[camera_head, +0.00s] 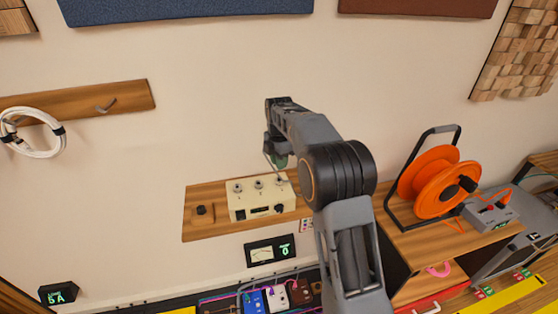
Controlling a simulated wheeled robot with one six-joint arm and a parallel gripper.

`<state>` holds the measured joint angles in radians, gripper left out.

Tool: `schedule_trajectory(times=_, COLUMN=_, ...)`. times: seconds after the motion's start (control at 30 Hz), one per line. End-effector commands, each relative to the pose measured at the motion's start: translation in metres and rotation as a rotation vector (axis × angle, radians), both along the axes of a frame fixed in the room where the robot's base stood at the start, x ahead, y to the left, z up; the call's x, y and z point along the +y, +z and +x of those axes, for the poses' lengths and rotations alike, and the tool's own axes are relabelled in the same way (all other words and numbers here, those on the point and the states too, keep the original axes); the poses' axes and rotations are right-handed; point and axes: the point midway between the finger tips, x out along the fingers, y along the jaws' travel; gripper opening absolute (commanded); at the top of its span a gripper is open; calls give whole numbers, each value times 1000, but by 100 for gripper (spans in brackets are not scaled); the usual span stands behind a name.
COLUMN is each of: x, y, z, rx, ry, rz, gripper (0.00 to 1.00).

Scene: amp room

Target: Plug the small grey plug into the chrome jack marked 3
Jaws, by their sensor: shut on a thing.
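A cream box (262,200) sits on a wooden board on the wall, with a row of three chrome jacks on its top: left (237,188), middle (258,184) and right (279,179). Their number marks are too small to read. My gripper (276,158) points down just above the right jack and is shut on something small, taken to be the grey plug. The plug is too small and too hidden by my gripper to make out. I cannot tell whether it touches the jack.
A black knob (201,210) is on the wooden board (193,228) left of the box. A lit meter (270,251) is below. Several pedals with cables (277,299) line the bottom. An orange cable reel (438,182) stands on a cabinet at right.

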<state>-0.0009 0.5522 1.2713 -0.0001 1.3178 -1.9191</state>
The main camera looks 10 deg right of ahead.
Motion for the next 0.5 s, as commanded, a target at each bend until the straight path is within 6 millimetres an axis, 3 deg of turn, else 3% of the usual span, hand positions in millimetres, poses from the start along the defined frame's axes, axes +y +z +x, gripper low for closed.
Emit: schedule_trajectory(times=0.5, x=0, y=-30, z=0, rx=0, ry=0, rz=0, gripper=0)
